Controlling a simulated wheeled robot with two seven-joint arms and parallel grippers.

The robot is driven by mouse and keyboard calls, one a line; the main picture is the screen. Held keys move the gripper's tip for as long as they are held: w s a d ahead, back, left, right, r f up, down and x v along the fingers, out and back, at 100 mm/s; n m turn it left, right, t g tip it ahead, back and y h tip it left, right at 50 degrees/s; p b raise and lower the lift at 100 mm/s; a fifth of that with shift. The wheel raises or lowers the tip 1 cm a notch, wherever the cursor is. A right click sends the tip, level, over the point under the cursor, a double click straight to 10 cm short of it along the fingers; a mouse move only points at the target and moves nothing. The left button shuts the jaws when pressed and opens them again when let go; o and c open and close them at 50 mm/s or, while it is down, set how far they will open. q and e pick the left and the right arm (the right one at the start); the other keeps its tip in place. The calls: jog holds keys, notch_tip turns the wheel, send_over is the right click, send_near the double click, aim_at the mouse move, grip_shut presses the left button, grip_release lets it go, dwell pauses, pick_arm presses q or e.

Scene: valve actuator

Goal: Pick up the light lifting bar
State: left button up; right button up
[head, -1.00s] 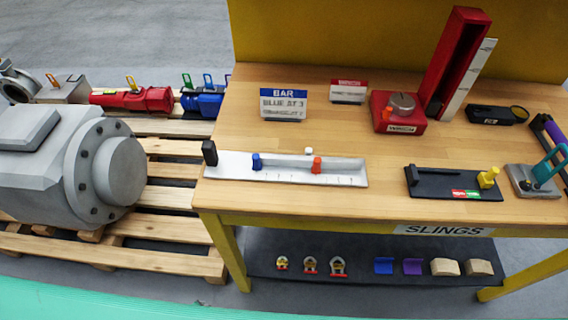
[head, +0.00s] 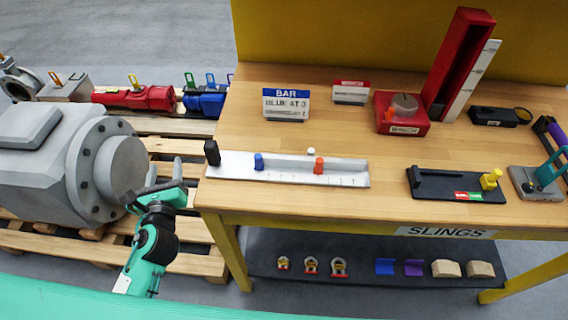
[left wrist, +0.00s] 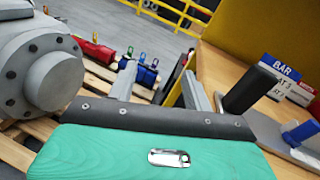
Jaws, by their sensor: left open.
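A pale lifting bar (head: 290,174) lies along the front left of the wooden bench in the head view. It has a black block (head: 212,152) at its left end, a blue slider (head: 258,161) and an orange slider (head: 319,165). In the left wrist view the black block (left wrist: 250,90) and blue slider (left wrist: 301,133) show at the right. My left gripper (head: 165,173) is open and empty, over the pallet just left of the bench and the bar's end. Its two fingers (left wrist: 157,86) also show in the left wrist view. My right gripper is out of view.
A BAR sign (head: 286,104) stands behind the bar. A large grey valve actuator (head: 62,165) on a wooden pallet (head: 180,262) is left of my left gripper. A black tray (head: 455,188) and red device (head: 402,115) are farther right. The bench's left edge is close to my gripper.

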aim_at(211, 157)
pick_arm(q)
jog(key=s+d+m+h, duration=0.1)
jog(key=s+d, duration=0.1)
jog(key=d, duration=0.1)
jog(key=s+d+r+m+h, duration=0.1)
jog(key=s+d+m, duration=0.1)
jog(key=d, duration=0.2)
jog(key=s+d+r+m+h, duration=0.1)
jog(key=s+d+h, duration=0.1)
jog(key=d, duration=0.1)
jog(key=shift+s+d+m+t, duration=0.3)
jog(key=shift+d+m+t, duration=0.05)
jog(key=shift+m+t, duration=0.05)
jog(key=shift+d+r, duration=0.15)
jog(key=shift+d, duration=0.05)
jog(key=shift+w, duration=5.85)
grip_shut()
